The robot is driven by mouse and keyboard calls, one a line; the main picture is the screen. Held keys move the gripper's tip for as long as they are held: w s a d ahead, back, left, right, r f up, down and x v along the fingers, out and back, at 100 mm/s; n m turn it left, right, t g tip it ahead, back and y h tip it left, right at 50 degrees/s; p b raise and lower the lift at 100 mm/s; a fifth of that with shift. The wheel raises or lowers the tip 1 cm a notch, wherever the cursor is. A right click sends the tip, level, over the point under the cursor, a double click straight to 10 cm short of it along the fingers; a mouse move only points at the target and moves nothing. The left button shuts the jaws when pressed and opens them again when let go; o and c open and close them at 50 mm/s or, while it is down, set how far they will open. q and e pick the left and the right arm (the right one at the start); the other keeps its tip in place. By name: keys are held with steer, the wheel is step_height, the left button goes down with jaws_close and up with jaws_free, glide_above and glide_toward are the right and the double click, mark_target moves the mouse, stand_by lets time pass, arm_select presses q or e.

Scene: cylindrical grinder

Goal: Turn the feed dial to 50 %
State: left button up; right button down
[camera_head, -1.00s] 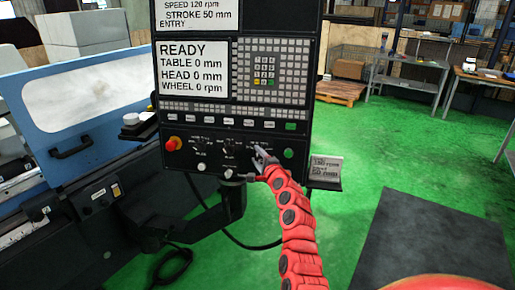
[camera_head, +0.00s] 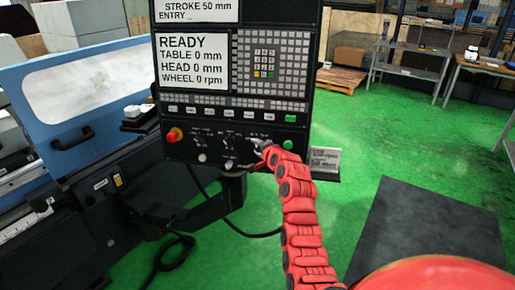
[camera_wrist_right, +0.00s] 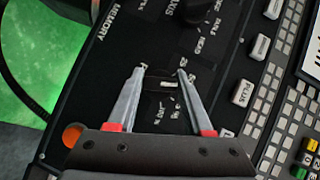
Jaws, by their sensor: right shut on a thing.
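The feed dial (camera_wrist_right: 165,84) is a small dark knob with a pale mark, on the black control panel; in the right wrist view it lies between my fingertips. Print with "100 %" shows beside it, but I cannot read its exact setting. My right gripper (camera_wrist_right: 162,72) is shut on the dial, one finger on each side. In the head view this gripper (camera_head: 261,146) reaches the lower right of the panel (camera_head: 234,155) and hides most of the dial. My left gripper is not in view.
Another dark knob (camera_wrist_right: 198,10) is close by in the right wrist view. A red button (camera_head: 174,135) is at the panel's left and a green button (camera_head: 288,145) just right of my gripper. The screen (camera_head: 192,62) reads READY.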

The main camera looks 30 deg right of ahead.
steer(key=shift+c, duration=1.6)
jaws_free()
steer(key=shift+d, duration=0.1)
steer(key=shift+s+r+b, duration=0.2)
steer(key=shift+s+b, duration=0.15)
steer(key=shift+s, duration=0.25)
steer(key=b+v, duration=0.5)
steer(key=v, duration=1.1)
steer(key=shift+a, duration=0.2)
